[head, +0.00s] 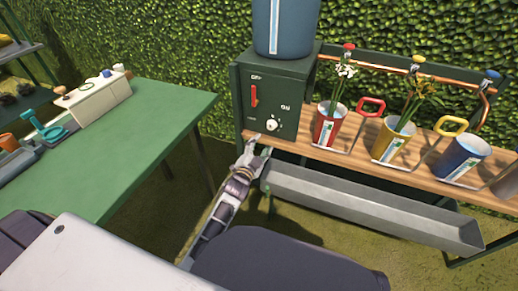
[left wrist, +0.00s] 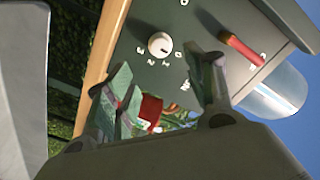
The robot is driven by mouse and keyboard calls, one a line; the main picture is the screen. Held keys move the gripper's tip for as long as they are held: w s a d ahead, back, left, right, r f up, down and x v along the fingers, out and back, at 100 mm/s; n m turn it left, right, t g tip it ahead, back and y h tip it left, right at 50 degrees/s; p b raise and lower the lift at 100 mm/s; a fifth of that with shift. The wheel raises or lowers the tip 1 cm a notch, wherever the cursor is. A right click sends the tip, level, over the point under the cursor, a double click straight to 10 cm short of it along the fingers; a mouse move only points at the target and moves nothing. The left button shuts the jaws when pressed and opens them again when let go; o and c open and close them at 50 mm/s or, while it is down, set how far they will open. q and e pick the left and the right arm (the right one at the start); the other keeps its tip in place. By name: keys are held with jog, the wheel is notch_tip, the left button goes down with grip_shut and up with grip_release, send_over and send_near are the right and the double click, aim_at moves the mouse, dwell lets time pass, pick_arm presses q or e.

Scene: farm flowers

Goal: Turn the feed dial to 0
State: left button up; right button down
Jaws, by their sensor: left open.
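The feed dial (head: 272,125) is a small round white knob low on the front of a dark green box (head: 285,87). In the left wrist view the dial (left wrist: 160,45) shows beyond my fingertips, with white figures around it; its setting is too small to read surely. My left gripper (head: 258,149) is just below and left of the dial in the head view. In the left wrist view its two fingers (left wrist: 166,72) stand apart, with nothing held between them. They appear clear of the dial. My right gripper is not in view.
A red lever (head: 254,96) is on the same panel, up and left of the dial. A blue tank (head: 285,25) stands on the box. Flower buckets (head: 330,124) stand on the wooden shelf to the right. A metal trough (head: 370,205) lies below. A green table (head: 130,150) is at left.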

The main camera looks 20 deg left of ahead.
pick_arm(q)
jog(key=shift+s, duration=0.6)
dwell(0.3)
jog(key=s+a+f+n+g+y, duration=0.1)
jog(key=s+f+n+g, duration=0.25)
jog(key=f, duration=0.25)
jog(key=s+a+f+n+g+y, duration=0.1)
jog(key=s+f+n+g, duration=0.15)
jog(key=f+g, duration=0.3)
jog(key=s+d+f+g, duration=0.1)
jog(key=s+f+g, duration=0.1)
jog(key=s, duration=0.6)
jog(key=s+d+f+g+h, duration=0.1)
jog(key=s+d+f+g, duration=0.1)
jog(key=s+f, duration=0.3)
jog(key=s+d+f+g+h+p, duration=0.1)
jog(key=s+d+f+g, duration=0.1)
jog(key=s, duration=1)
jog(key=shift+d+f+n+g, duration=0.15)
jog(key=shift+f+n+g, duration=0.35)
jog(key=shift+f, duration=0.45)
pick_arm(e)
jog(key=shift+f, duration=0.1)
